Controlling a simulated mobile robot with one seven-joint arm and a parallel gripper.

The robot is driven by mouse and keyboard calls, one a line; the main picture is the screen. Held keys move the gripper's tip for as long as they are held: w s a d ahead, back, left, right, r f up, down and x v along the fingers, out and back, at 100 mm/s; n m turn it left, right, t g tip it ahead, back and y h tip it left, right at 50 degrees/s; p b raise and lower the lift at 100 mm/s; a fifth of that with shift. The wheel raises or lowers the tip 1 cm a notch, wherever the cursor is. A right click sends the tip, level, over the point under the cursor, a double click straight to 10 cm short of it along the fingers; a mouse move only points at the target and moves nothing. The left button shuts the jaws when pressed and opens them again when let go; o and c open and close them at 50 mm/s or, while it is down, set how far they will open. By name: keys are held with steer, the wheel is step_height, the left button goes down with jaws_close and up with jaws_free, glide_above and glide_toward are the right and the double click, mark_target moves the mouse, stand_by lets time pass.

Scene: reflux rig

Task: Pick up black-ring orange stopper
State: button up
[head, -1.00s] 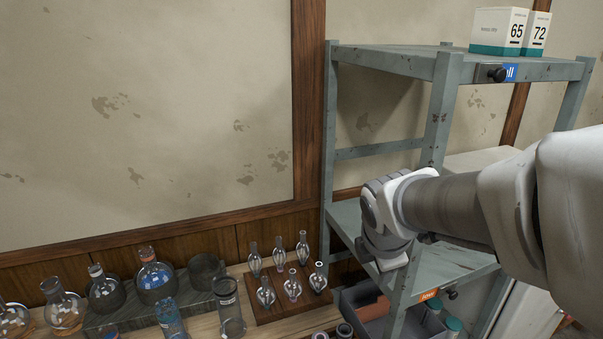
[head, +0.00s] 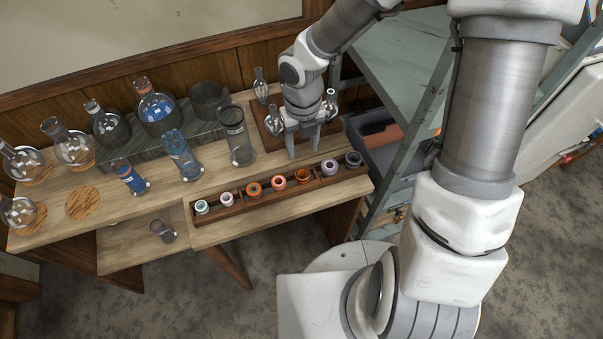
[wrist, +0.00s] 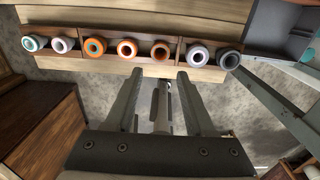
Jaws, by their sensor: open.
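A dark wooden rack (head: 232,211) along the table's front edge holds a row of stoppers. Three are orange: the left one (head: 253,189), the middle one (head: 278,182) and the right one (head: 302,176). In the wrist view, the left orange stopper (wrist: 94,47) has a teal-looking inner ring, beside the middle (wrist: 127,48) and right (wrist: 160,51) ones. I cannot tell surely which has the black ring. My gripper (head: 303,152) is open and empty, pointing down just behind the rack's right half in the head view. Its fingers (wrist: 157,78) appear apart from the stoppers.
White, purple and grey-teal stoppers share the rack, close to the orange ones. Glass flasks and cylinders (head: 238,142) stand to the left. Small glass pieces on a wooden board (head: 262,105) are close to my wrist. A grey metal shelf (head: 400,60) stands at the right.

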mark_target(302, 178)
step_height(302, 178, down, 13)
steer(key=b, duration=0.4)
steer(key=shift+f, duration=0.15)
steer(key=c, duration=0.8)
steer(key=shift+o, duration=0.2)
steer(key=shift+r, duration=0.2)
